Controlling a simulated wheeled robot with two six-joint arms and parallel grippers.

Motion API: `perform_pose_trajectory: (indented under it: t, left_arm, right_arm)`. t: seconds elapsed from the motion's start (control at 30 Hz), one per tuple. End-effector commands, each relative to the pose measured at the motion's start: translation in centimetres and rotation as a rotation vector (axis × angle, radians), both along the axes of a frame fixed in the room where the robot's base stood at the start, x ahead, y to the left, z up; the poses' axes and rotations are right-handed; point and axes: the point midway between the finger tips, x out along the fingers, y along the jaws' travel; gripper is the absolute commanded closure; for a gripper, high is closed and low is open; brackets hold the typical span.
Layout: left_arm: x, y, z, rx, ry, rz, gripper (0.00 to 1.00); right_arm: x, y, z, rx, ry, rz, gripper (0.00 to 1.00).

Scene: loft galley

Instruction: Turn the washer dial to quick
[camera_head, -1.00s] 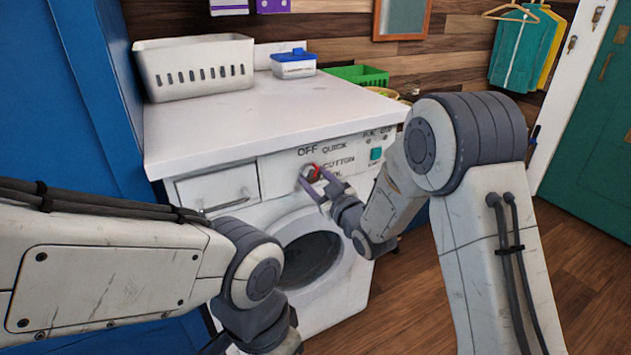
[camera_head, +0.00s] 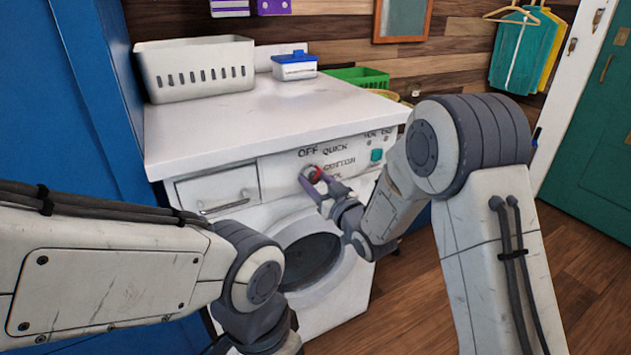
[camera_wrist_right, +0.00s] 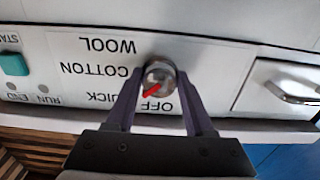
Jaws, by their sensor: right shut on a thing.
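The washer (camera_head: 225,190) is a white front-loader with a round dial (camera_head: 309,172) on its panel. My right gripper (camera_head: 314,179) is shut on the dial, with a purple finger on either side of it. In the right wrist view, which shows the panel upside down, the grey dial (camera_wrist_right: 160,72) sits between my right gripper's fingertips (camera_wrist_right: 160,76). Its red pointer (camera_wrist_right: 150,92) slants down-left, between the OFF label (camera_wrist_right: 157,106) and the QUICK label (camera_wrist_right: 103,97). The COTTON and WOOL labels lie further round. My left arm comes in at lower left; its fingers are out of view.
A teal start button (camera_head: 376,154) sits right of the dial, and a drawer (camera_head: 218,190) left of it. The round door (camera_head: 310,258) is below. A white basket (camera_head: 195,70), a blue-lidded box (camera_head: 294,66) and a green basket (camera_head: 358,76) stand at the back.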

Motion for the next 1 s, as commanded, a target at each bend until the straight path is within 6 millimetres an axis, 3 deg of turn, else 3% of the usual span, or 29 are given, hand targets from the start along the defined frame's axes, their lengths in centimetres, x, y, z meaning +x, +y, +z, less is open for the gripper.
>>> perform_pose_trajectory:
  t: [0.07,0.1,0.13,0.17,0.57,1.0]
  left_arm:
    - [0.0,0.0,0.0,0.0,0.0,0.0,0.5]
    - [0.0,0.0,0.0,0.0,0.0,0.0,0.5]
    - [0.0,0.0,0.0,0.0,0.0,0.0,0.5]
    - [0.0,0.0,0.0,0.0,0.0,0.0,0.5]
    - [0.0,0.0,0.1,0.0,0.0,0.0,0.5]
    - [0.0,0.0,0.4,0.0,0.0,0.0,0.5]
  right_arm:
    - [-0.1,0.1,-0.2,-0.002,0.004,0.003,1.0]
    - [-0.1,0.1,-0.2,-0.002,0.004,0.003,0.32]
    - [-0.1,0.1,-0.2,-0.002,0.004,0.003,0.2]
    - [-0.1,0.1,-0.2,-0.002,0.004,0.003,0.17]
    - [-0.6,-0.4,-0.1,-0.002,0.002,0.0,0.17]
    - [-7.7,-4.1,-0.1,-0.002,0.004,-0.001,0.17]
